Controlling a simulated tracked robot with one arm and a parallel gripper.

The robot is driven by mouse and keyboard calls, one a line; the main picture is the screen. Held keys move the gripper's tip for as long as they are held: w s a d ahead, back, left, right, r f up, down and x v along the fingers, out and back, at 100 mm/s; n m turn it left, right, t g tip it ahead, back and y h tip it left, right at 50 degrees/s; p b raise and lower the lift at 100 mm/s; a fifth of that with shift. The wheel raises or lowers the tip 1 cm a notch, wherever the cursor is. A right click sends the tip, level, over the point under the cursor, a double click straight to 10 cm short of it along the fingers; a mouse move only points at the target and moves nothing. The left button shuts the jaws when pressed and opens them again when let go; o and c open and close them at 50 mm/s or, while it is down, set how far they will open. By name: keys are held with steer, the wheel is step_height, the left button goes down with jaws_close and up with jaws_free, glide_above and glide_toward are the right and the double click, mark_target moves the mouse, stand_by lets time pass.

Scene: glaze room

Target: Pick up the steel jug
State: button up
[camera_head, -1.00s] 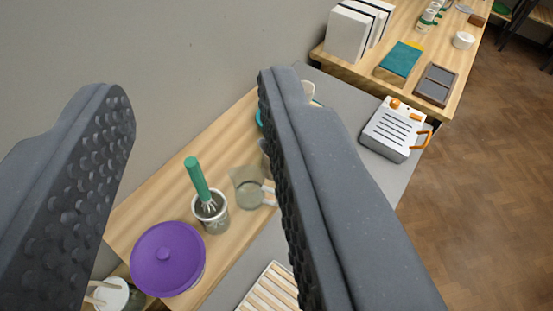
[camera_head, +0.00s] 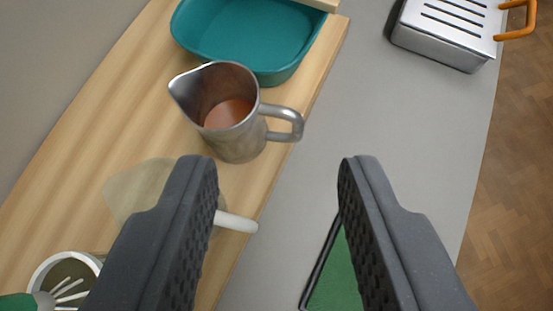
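The steel jug (camera_head: 240,138) stands upright on the wooden board at the upper middle. It has brownish-orange liquid inside, its spout points to the upper left and its handle points right. My gripper (camera_head: 278,165) is open and empty, with one finger on each side of the lower middle of the picture. The jug is apart from both fingers.
A teal tub (camera_head: 265,45) stands right behind the jug. A clear pitcher (camera_head: 130,190) with a pale handle is partly hidden by the left finger. A cup with a whisk (camera_head: 65,280) is at lower left. A grey slotted box (camera_head: 447,30) and a green item (camera_head: 338,275) lie on the counter.

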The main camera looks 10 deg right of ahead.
steer(key=g, duration=0.1)
glide_toward(297, 134)
steer(key=x, duration=0.5)
steer(key=shift+a, duration=0.2)
steer(key=shift+p+x, duration=0.45)
steer(key=shift+x, duration=2.7)
steer(key=shift+s+d, duration=0.1)
steer(key=shift+d, duration=0.1)
jaws_close()
